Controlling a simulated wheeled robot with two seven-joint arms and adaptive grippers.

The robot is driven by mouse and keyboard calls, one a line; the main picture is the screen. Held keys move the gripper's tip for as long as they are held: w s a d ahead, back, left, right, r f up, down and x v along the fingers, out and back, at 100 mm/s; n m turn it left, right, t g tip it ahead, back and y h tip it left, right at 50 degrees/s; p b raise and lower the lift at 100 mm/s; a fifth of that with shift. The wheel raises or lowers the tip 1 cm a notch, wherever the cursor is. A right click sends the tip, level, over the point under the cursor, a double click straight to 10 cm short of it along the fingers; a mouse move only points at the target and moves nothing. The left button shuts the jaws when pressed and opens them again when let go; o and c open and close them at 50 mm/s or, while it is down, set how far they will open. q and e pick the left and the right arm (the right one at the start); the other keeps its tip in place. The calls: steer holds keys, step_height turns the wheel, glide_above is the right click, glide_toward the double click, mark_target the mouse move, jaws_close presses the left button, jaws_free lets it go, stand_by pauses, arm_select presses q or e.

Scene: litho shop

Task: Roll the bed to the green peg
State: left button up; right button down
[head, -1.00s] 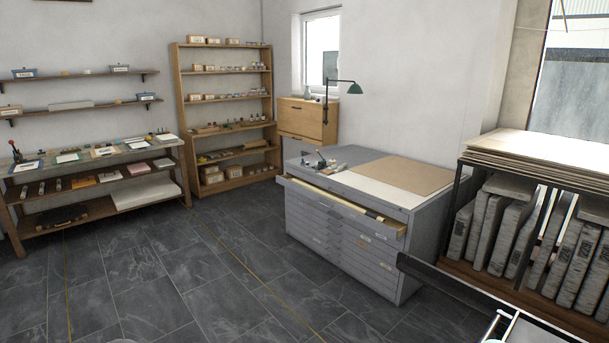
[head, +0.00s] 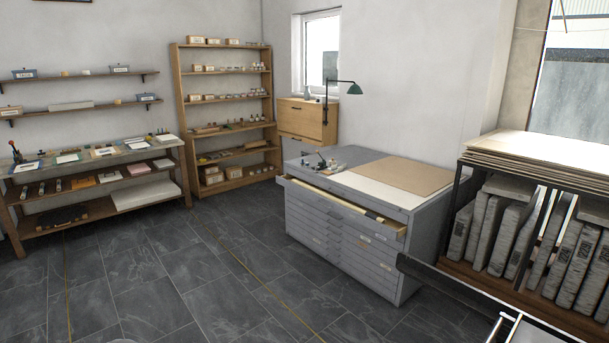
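I cannot make out a green peg in the head view. A long dark bar (head: 470,288) runs in from the lower right corner, and a pale tray-like part with a bright metal rail (head: 522,330) lies below it, cut off by the frame edge. I cannot tell whether either belongs to the bed. Neither of my grippers is in view.
A grey flat-file cabinet (head: 340,245) stands in the middle with one top drawer partly open. A stone rack (head: 462,195) is at right. A wooden shelf (head: 178,105) and a workbench (head: 150,151) stand along the walls. The dark tiled floor (head: 170,280) is clear at left.

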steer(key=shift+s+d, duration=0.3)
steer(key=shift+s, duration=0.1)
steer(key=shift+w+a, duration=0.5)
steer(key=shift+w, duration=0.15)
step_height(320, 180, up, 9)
steer(key=p, duration=0.7)
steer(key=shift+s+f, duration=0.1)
